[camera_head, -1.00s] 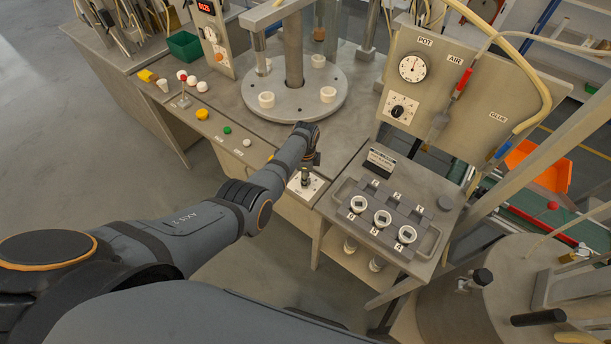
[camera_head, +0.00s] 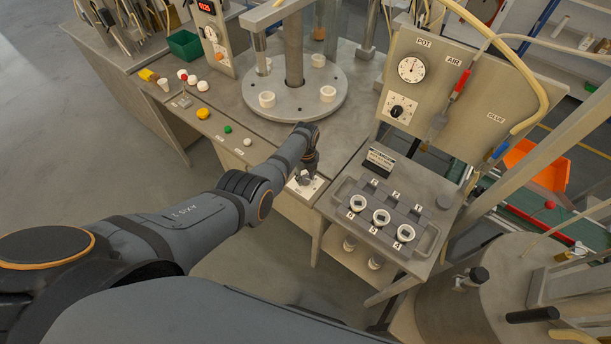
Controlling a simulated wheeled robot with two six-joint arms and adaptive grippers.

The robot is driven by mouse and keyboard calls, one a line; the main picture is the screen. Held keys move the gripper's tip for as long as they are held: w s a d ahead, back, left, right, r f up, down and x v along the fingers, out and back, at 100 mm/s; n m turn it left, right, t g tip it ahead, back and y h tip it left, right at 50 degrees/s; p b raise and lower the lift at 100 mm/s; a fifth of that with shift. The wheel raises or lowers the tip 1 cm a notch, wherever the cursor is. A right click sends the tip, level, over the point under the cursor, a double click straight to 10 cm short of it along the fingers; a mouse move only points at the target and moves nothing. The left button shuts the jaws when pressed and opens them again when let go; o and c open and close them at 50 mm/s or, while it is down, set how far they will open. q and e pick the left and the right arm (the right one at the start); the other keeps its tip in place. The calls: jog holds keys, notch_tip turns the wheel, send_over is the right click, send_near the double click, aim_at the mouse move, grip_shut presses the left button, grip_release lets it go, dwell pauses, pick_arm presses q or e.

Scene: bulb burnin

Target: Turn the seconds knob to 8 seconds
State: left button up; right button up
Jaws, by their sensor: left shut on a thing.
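The seconds knob sits on a small white dial plate (camera_head: 303,188) at the front edge of the bench, left of the small side table. My left gripper (camera_head: 305,177) points down over this plate, shut on the knob. The knob is mostly hidden by the gripper, and its setting and the marks on the plate are too small to read. My right gripper is out of the picture.
The side table holds a grey tray (camera_head: 433,241) with several round white-rimmed parts. Behind it stands a panel (camera_head: 462,108) with a gauge and another knob (camera_head: 397,111). A round turntable (camera_head: 294,103) is on the bench. Buttons line the bench front.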

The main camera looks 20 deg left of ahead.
aim_at(305, 178)
pick_arm(q)
jog(key=shift+m, duration=1.2)
jog(key=o, duration=1.1)
jog(key=shift+o, duration=0.2)
notch_tip(305, 178, up, 12)
jog(key=shift+f, duration=0.1)
